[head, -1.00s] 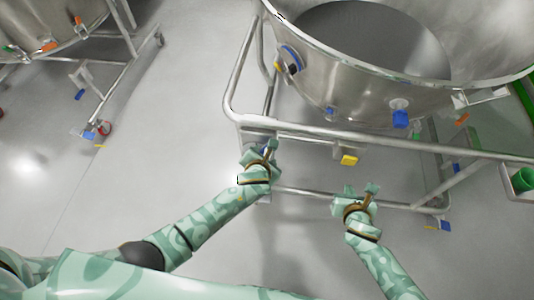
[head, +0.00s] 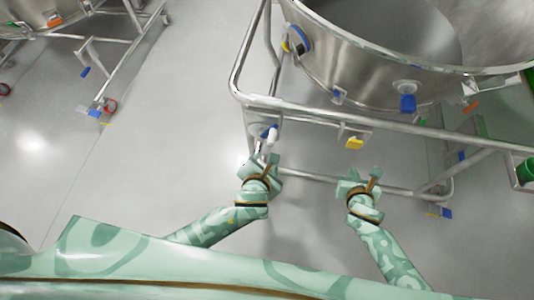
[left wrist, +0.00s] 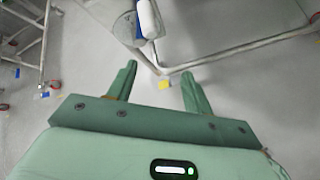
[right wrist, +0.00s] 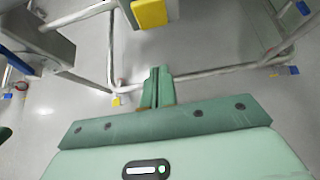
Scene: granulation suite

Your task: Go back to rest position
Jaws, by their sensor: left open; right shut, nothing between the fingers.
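My left gripper (head: 265,165) is in the middle of the head view, just below the near rail of the steel frame. In the left wrist view (left wrist: 158,85) its two green fingers stand apart with nothing between them. My right gripper (head: 364,180) is to the right of it, in front of the frame's lower bar. In the right wrist view (right wrist: 158,85) its fingers are together with nothing held. From these views I cannot tell whether either gripper touches the frame.
A large steel vessel (head: 365,75) sits in a tubular frame (head: 330,115) ahead. A yellow tab (head: 354,143) and blue fittings (head: 407,102) hang there. A second wheeled frame (head: 125,70) stands at upper left. Bare grey floor (head: 150,140) lies to the left.

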